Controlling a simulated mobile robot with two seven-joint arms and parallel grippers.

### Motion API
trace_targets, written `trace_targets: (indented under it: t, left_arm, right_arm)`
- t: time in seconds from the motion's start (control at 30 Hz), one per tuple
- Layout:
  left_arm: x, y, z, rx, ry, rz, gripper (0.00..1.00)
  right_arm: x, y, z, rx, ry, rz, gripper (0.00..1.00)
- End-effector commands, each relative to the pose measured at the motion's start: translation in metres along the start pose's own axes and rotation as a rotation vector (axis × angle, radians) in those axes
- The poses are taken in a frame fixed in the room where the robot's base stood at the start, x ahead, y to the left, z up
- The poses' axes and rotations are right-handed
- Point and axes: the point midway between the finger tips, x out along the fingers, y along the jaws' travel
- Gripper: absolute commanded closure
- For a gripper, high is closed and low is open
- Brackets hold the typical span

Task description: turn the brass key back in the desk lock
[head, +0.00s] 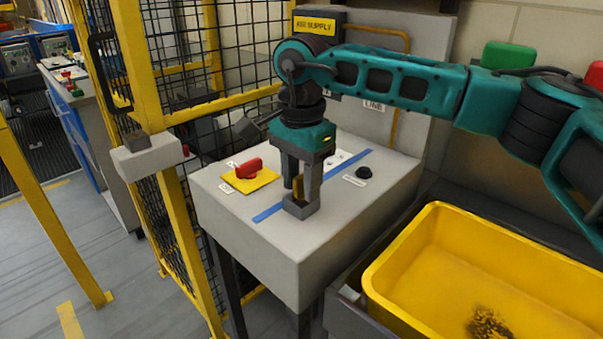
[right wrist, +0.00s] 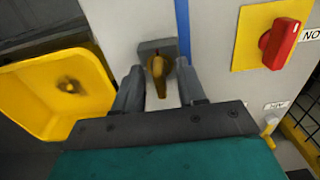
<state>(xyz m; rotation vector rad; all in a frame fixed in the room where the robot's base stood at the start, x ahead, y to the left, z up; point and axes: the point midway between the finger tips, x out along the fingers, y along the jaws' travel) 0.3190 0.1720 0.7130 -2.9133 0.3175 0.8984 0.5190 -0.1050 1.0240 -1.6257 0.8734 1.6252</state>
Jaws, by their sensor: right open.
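The brass key (right wrist: 158,72) stands in the grey desk lock (right wrist: 157,46) in the right wrist view, between my two fingers. In the head view the lock (head: 301,209) sits on the grey desk top, and the key is mostly hidden behind a finger. My right gripper (head: 298,188) points down over the lock from above. It is open, with one finger on each side of the key; in the right wrist view (right wrist: 160,88) a gap shows beside the key. My left gripper is not in view.
A red rotary switch on a yellow plate (head: 237,181) is left of the lock. A blue stripe (head: 335,172) crosses the desk, with a black button (head: 364,172) beyond it. A yellow tray (head: 372,281) lies at lower right. A yellow-framed mesh fence (head: 150,85) stands at left.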

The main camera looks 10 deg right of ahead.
Motion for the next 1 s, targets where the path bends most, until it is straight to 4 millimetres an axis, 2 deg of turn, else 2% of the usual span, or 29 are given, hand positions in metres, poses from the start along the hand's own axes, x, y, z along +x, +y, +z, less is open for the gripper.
trace_targets:
  t: [0.07,0.47,0.73,1.0]
  left_arm:
    - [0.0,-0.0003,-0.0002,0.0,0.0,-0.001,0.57]
    - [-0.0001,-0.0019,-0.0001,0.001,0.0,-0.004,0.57]
    - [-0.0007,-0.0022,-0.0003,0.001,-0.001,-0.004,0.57]
    - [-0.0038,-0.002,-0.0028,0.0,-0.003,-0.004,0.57]
  right_arm:
    - [-0.0001,0.0001,-0.0001,0.0,0.0,0.0,0.61]
    - [-0.0005,0.0,0.0,0.0,0.0,0.0,1.0]
    - [-0.0007,0.0002,0.0001,-0.017,-0.001,0.001,1.0]
    - [-0.0008,0.0003,0.0002,-0.246,-0.001,0.001,1.0]
